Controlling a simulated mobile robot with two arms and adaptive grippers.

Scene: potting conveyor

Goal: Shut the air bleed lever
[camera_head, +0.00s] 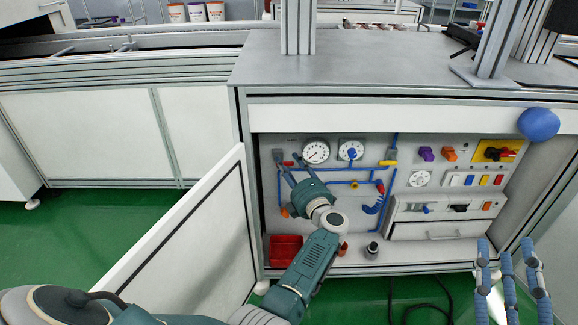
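An open cabinet shows a light panel (330,229) with gauges, blue air pipes and coloured levers. A small red lever (288,163) is at its upper left, a yellow handle (388,163) right of the gauges, and a red handle (380,186) on the pipe below. I cannot tell which one is the air bleed lever. My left gripper (291,170) reaches into the cabinet. Its fingers look spread, close to the small red lever; contact cannot be told. My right gripper (512,268) is at the lower right, in front of the cabinet, fingers apart and empty.
The cabinet door (190,238) stands open on the left. A red bin (286,250) and a small dark item (372,250) sit on the cabinet floor. A blue ball (538,123) is at the right, by the cabinet's upper edge. Green floor is free at the left.

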